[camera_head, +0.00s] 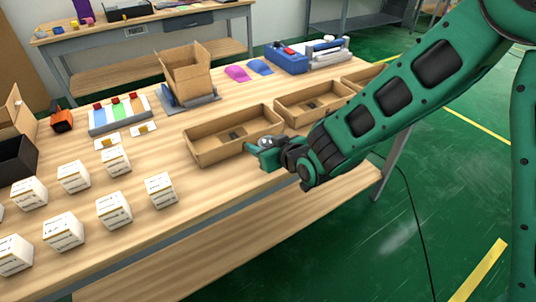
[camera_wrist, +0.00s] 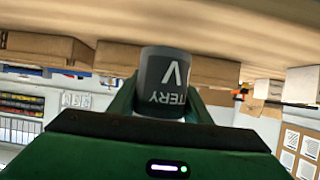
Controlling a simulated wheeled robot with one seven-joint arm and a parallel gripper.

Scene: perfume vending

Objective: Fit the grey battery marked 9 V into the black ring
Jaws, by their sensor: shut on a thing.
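My gripper (camera_head: 260,150) is at the front right of the wooden table, just in front of the near cardboard tray. In the wrist view my gripper (camera_wrist: 165,105) is shut on the grey battery (camera_wrist: 165,72). The battery is a dark grey cylinder with light letters that read upside down, "TERY" and a large "V"; the digit is not visible. A green finger shows on each side of it. In the head view the battery is small and hard to make out between the fingers. I cannot make out the black ring in either view.
The near cardboard tray (camera_head: 203,155) and a second tray (camera_head: 286,115) each hold a small dark thing I cannot identify. Several white boxes (camera_head: 162,190) stand at the left. An open carton (camera_head: 187,72) stands behind. The table's front edge lies below my gripper.

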